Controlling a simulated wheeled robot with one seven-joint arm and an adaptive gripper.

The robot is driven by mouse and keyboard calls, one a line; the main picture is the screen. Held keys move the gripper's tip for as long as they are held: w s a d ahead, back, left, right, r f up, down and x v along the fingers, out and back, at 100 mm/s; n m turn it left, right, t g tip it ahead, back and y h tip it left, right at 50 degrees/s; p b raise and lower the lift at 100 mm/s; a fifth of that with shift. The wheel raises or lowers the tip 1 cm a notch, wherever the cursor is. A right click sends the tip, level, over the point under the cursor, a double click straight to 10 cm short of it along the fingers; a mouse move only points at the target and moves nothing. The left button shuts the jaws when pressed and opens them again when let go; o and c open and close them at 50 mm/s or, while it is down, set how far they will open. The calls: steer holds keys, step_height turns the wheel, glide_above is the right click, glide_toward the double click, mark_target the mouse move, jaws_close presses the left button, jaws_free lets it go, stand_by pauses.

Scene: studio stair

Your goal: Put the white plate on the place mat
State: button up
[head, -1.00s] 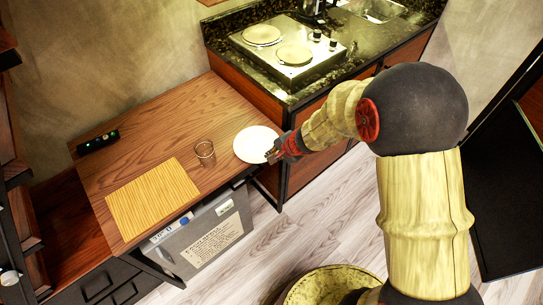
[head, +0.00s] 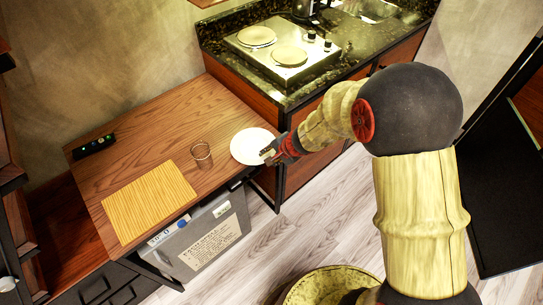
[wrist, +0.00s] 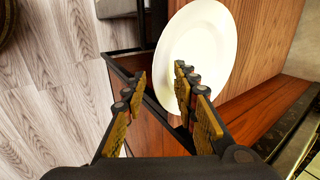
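The white plate (head: 250,147) lies flat near the right end of the wooden table, close to its edge. The place mat (head: 150,203), a yellow striped rectangle, lies bare on the left part of the table. My gripper (head: 268,155) is at the plate's right, near rim. In the wrist view my gripper (wrist: 160,82) is open, its two fingers apart. The plate (wrist: 205,45) shows beyond them. Its near rim reaches into the gap, and the right finger overlaps the plate in the picture. I cannot tell whether a finger touches it.
A clear glass (head: 202,153) stands between plate and mat. A small black object (head: 94,144) lies at the table's back left. A counter with a cooktop (head: 283,53) rises behind the right end. A grey bin (head: 205,238) is under the table.

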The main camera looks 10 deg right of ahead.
steer(key=v, duration=1.2)
steer(key=s+r+n+g, duration=0.35)
steer(key=s+n, duration=0.25)
steer(key=s, duration=0.6)
steer(key=s+d+r+n+t+h, duration=0.1)
steer(key=s+d+r, duration=0.1)
steer(key=r, duration=0.3)
steer(key=s+d+r+n+t+h+p, duration=0.1)
steer(key=s+d+r+n, duration=0.1)
steer(key=s+r, duration=0.3)
steer(key=s+d+r+n+t+h+p, duration=0.1)
steer(key=s+d+r+t, duration=0.1)
steer(key=s+d+r, duration=0.2)
step_height(320, 180, up, 3)
steer(key=shift+r+n+h, duration=0.1)
steer(key=shift+n+h, duration=0.3)
